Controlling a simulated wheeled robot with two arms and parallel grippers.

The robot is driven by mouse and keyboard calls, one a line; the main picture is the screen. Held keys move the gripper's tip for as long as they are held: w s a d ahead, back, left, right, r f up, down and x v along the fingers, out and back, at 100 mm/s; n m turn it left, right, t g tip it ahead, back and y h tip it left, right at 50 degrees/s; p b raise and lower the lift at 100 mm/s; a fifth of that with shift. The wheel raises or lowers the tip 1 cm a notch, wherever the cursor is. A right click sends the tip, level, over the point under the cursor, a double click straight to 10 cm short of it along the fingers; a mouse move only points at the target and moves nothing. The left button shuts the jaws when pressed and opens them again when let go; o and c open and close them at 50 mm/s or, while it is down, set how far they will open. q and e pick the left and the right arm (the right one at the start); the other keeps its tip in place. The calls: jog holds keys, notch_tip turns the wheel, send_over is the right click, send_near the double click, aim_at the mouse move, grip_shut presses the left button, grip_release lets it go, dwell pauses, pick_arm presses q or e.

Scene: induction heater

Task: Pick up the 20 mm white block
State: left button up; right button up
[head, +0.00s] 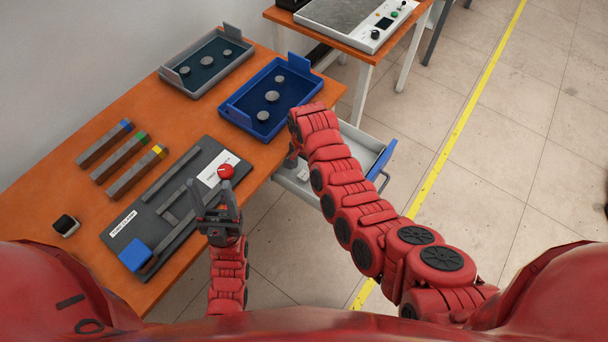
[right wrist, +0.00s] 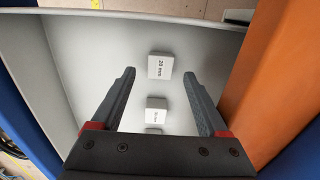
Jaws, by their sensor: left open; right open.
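The 20 mm white block (right wrist: 160,66) lies in the open grey drawer (right wrist: 75,75), its printed label facing the right wrist camera. My right gripper (right wrist: 159,75) is open and empty; in that view the block appears between and slightly beyond its fingertips. I cannot tell the remaining distance. A second white block (right wrist: 157,109) with a small, unclear label lies nearer the gripper's base, and a third (right wrist: 153,131) is mostly hidden behind it. My left gripper (head: 213,186) is open over the dark fixture.
The drawer walls surround the blocks, and the orange table edge (right wrist: 268,65) rises close to the right finger. The table (head: 75,215) holds a blue tray (head: 287,105), a grey tray (head: 222,75), several colour-tipped bars and the dark fixture (head: 185,180) with a red knob (head: 226,171).

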aim_at(304, 176)
jog(key=shift+f, duration=1.15)
grip_shut()
